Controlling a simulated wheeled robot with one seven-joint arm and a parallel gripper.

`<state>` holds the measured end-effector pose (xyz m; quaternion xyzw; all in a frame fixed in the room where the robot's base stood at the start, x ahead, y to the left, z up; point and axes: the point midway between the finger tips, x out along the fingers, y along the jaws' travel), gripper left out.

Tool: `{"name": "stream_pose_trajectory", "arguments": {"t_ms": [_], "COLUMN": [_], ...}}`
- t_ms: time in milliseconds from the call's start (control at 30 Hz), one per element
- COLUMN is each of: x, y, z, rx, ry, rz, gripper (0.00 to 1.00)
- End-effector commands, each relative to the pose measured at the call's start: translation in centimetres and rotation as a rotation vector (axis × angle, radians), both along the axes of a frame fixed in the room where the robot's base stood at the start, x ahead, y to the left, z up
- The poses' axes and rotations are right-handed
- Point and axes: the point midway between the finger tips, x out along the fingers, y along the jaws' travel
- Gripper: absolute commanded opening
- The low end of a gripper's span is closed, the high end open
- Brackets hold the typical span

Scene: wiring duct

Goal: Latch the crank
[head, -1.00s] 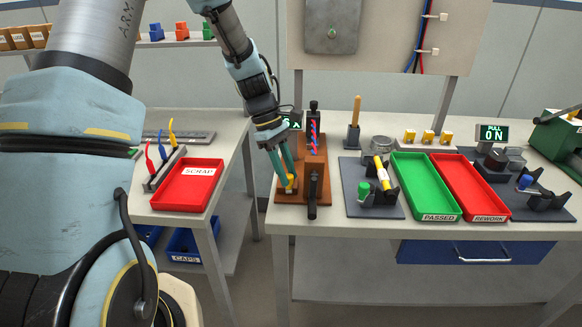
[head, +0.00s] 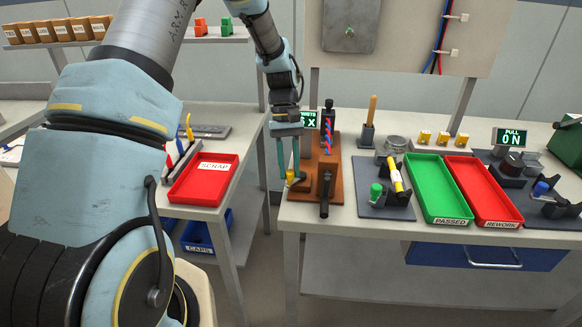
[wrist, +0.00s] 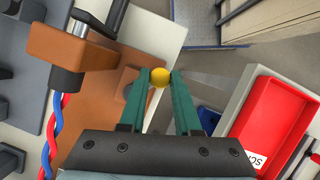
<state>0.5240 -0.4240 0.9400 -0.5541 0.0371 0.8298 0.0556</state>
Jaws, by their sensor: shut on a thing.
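The brown crank fixture (head: 327,158) stands at the left end of the bench. A dark handle (head: 324,195) points from its front block toward the robot. A small yellow knob (head: 290,177) is at the fixture's left edge. My gripper (head: 290,181) reaches down from above with its two green fingers on either side of it. In the wrist view my gripper (wrist: 161,75) is shut on the yellow knob (wrist: 160,78), beside the brown base (wrist: 97,112). What the knob is fixed to is hidden by the fingers.
A small display (head: 308,120) stands behind the fixture. A red scrap tray (head: 203,179) lies on the left table, across a gap. To the right are a grey mat (head: 372,203) with a holder, a green tray (head: 441,188) and a red rework tray (head: 483,190).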

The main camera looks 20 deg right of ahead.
Motion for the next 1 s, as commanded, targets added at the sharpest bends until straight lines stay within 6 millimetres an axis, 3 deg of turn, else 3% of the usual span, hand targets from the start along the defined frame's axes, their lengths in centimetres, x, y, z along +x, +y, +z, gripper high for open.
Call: {"name": "stream_pose_trajectory", "arguments": {"t_ms": [567,600,833,1000], "x": [0.24,0.24,0.19,0.15], "y": [0.09,0.09,0.07,0.06], "z": [0.02,0.02,0.01,0.01], "rx": [0.000,0.000,0.000,-0.001], "ry": [-0.003,-0.003,-0.002,-0.001], "rz": [-0.030,-0.030,-0.029,-0.030], "gripper": [0.00,0.35,0.61,0.62]}}
